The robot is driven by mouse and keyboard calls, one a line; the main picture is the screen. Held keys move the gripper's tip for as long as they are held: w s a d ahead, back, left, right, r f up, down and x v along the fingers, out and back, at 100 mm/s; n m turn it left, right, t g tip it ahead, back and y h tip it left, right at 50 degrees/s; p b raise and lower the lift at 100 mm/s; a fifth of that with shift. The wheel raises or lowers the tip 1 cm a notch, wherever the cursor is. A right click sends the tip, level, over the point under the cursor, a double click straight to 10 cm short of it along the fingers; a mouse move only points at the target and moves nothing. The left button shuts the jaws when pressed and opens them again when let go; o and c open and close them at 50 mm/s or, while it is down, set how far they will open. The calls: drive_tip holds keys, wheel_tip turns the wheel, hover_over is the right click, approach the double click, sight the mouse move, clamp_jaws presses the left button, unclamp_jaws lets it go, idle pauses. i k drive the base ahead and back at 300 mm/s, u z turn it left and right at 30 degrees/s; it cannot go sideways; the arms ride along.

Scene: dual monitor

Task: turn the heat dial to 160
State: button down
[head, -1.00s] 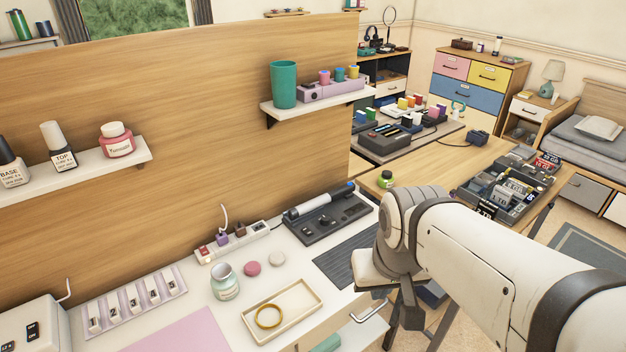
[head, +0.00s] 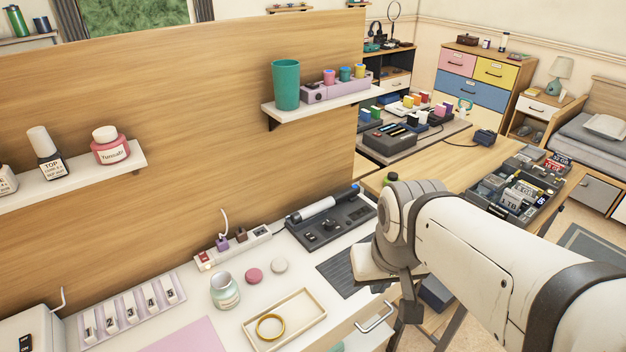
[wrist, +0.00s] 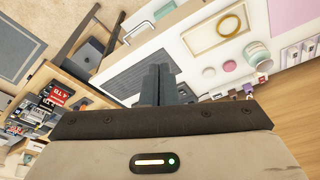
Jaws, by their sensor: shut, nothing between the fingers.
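A dark control unit (head: 313,238) with a white pen-like tool (head: 312,208) resting along its back lies on the white desk, against the wooden partition. Small black knobs and switches (head: 329,224) show on its top. I cannot tell which is the heat dial, and no numbers are readable. My gripper's fingers (wrist: 158,86) are shut and empty in the wrist view, above the dark ribbed mat (wrist: 135,75). In the head view my arm reaches in from the right, its end right of the mat. The fingertips are not clear there, and the control unit is apart from the arm.
A cream tray (head: 319,293) with a gold ring, a glass jar (head: 225,291), two small round pieces and a power strip (head: 234,246) stand left of the mat. A shelf (head: 330,101) with a teal cup overhangs the back.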

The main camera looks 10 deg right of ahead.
sight(330, 224)
drive_tip(key=u, duration=2.7)
drive_tip(key=k, duration=1.1)
drive_tip(key=z, duration=1.65)
drive_tip(key=i, duration=1)
drive_tip(key=z, duration=0.05)
